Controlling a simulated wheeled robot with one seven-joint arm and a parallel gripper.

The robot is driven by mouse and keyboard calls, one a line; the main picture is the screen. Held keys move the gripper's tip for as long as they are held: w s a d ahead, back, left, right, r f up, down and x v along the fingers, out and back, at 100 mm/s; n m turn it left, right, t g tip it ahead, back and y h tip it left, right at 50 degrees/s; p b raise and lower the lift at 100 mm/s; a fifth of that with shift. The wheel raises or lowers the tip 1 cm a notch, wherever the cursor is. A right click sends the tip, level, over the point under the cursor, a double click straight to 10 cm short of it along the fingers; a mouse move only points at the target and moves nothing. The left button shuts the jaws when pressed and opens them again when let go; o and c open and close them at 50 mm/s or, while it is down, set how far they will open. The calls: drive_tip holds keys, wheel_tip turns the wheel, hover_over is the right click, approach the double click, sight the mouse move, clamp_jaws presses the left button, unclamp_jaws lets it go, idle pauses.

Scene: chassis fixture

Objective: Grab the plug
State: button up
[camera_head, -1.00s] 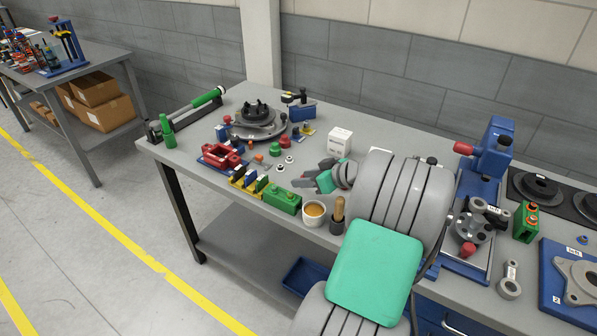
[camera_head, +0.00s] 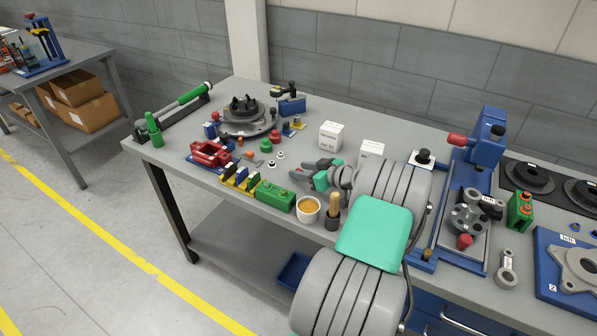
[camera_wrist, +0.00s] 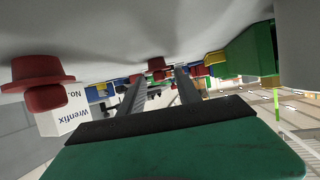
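My gripper (camera_head: 305,169) is low over the table, behind the cup. In the wrist view its two dark fingers (camera_wrist: 160,92) are apart with no object held between them. I cannot tell for sure which piece is the plug. A red flanged, plug-like piece (camera_wrist: 38,80) shows at the left of the wrist view, outside the fingers. A smaller red piece (camera_wrist: 156,64) shows farther off, between the fingers. In the head view, a red knobbed piece (camera_head: 274,137) and a green one (camera_head: 266,146) stand beyond the fingertips, near small white-and-dark pieces (camera_head: 280,155).
White boxes (camera_head: 331,135) (camera_head: 371,150) stand behind my arm. A cup (camera_head: 308,210), dark holder (camera_head: 333,220) and green block (camera_head: 275,196) line the front edge. A red vise (camera_head: 210,154) and round fixture (camera_head: 246,119) lie left. Blue fixtures (camera_head: 488,145) stand right.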

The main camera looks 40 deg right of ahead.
drive_tip(key=shift+c, duration=0.4)
clamp_jaws()
